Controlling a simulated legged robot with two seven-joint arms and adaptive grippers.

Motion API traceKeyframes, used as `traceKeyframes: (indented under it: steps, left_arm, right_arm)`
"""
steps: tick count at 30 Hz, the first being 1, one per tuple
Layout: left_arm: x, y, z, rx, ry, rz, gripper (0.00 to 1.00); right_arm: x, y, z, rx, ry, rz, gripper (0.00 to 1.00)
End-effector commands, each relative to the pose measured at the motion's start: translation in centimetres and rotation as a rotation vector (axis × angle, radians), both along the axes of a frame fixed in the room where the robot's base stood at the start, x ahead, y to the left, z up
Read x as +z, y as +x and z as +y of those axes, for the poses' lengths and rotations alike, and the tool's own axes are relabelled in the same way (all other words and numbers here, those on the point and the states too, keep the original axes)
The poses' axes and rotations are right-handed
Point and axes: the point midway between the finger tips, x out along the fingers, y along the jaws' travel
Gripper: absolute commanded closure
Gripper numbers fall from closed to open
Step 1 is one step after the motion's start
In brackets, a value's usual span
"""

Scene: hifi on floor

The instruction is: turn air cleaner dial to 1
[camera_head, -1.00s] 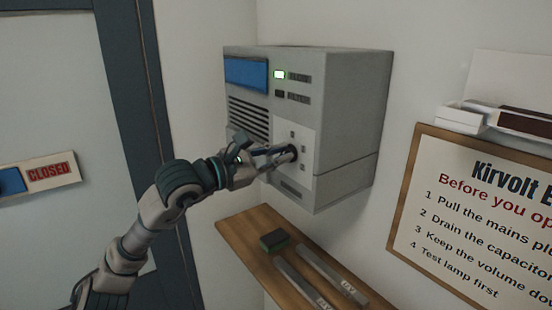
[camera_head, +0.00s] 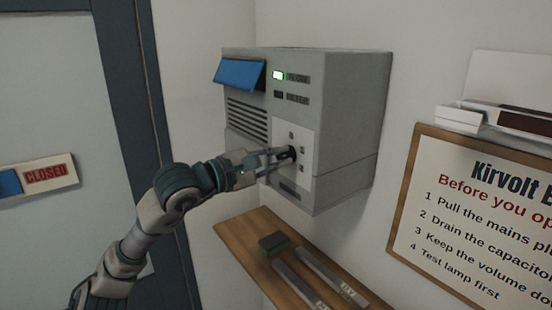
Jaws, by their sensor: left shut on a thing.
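The air cleaner (camera_head: 345,110) is a grey box on the wall in the middle of the head view. Its front has a blue flap (camera_head: 239,74), tilted outward at the bottom, a slatted vent and a lit green lamp (camera_head: 278,75). The dark dial (camera_head: 292,153) sits on a pale panel with small square marks around it. My left gripper (camera_head: 282,156) reaches in from the left and is shut on the dial. The fingers partly cover the dial, and I cannot read the marks or its setting. My right gripper is not in view.
A wooden shelf (camera_head: 243,238) below the air cleaner holds a dark green block (camera_head: 274,242) and two grey bars. A framed notice (camera_head: 480,215) and a white tray (camera_head: 462,118) are on the right wall. A door with a CLOSED sign (camera_head: 50,174) is at left.

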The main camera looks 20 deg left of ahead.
Motion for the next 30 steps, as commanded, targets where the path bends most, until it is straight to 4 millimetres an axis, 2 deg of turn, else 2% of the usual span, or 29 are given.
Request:
traceKeyframes:
  steps: [5,6,9,20,23,30]
  left_arm:
    - [0.3,0.0,0.1,0.002,-0.005,-0.006,1.00]
    - [0.3,0.0,0.1,0.002,-0.005,-0.006,0.83]
    - [0.3,0.0,0.1,0.002,-0.004,-0.006,0.60]
    - [0.1,-0.5,0.5,0.002,-0.004,-0.002,0.60]
    - [0.0,-1.5,1.4,0.004,-0.003,-0.001,0.60]
    - [-0.1,-5.6,4.8,0.005,-0.003,-0.001,0.60]
  right_arm:
    - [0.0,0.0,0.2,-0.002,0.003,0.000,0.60]
    - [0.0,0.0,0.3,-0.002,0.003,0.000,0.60]
    - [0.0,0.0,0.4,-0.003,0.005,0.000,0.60]
    - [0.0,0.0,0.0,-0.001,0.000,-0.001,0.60]
    - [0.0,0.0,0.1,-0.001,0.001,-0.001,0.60]
    - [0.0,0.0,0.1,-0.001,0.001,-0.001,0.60]
